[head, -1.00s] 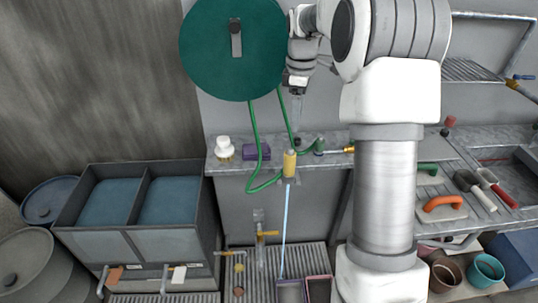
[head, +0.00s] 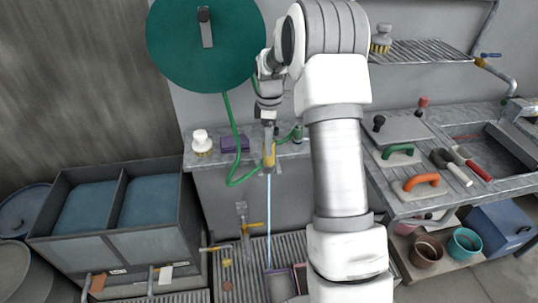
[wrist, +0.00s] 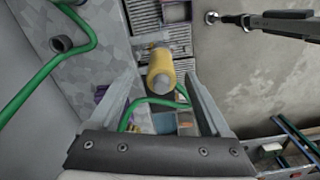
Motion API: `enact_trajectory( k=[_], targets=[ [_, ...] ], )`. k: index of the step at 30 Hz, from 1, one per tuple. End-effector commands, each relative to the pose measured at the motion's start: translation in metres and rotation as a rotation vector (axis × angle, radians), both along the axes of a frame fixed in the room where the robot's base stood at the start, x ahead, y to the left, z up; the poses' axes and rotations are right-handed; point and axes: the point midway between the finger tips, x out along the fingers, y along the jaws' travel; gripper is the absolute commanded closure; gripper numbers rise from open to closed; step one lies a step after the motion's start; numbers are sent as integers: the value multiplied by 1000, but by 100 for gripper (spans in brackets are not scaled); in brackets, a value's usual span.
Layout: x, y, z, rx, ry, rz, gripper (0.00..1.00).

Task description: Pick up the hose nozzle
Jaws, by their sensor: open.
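The hose nozzle (head: 269,158) is yellow with a grey end and stands roughly upright at the front edge of the bench, by the green hose (head: 236,130). My gripper (head: 268,138) is just above it, pointing down, and hides its upper part in the head view. In the wrist view the nozzle (wrist: 161,72) appears between the tips of my open fingers (wrist: 160,80). I cannot tell whether they touch it. A thin pale blue streak (head: 269,215) runs down from the nozzle towards the floor.
A green reel (head: 200,45) hangs above left. A white-topped container (head: 201,142) and a purple box (head: 235,143) sit on the bench left of the nozzle. Floats and trowels (head: 421,183) lie on the right bench. Blue-filled tanks (head: 85,205) stand at left.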

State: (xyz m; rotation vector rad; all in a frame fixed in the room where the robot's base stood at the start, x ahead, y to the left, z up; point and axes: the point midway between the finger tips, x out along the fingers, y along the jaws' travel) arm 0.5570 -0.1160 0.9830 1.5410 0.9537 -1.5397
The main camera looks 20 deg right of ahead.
Motion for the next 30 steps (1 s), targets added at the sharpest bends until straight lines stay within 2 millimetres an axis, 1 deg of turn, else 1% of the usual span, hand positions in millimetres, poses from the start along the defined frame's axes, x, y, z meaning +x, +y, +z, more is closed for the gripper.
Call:
enact_trajectory(
  k=[2,6,10,14,19,20,21,23,27,29,30],
  targets=[
    [-1,1,-7,0,3,0,19],
    [-2,2,-29,0,5,0,19],
    [-1,2,-45,0,3,-1,19],
    [-1,2,-52,0,1,-1,19],
    [-1,2,-52,0,0,0,19],
    [-1,2,-52,0,0,0,21],
    [-1,2,-52,0,0,0,28],
    [-1,2,-52,0,0,0,39],
    [-1,2,-52,0,0,0,64],
    [-1,2,-51,0,0,0,75],
    [-1,2,-51,0,0,0,82]
  ],
)
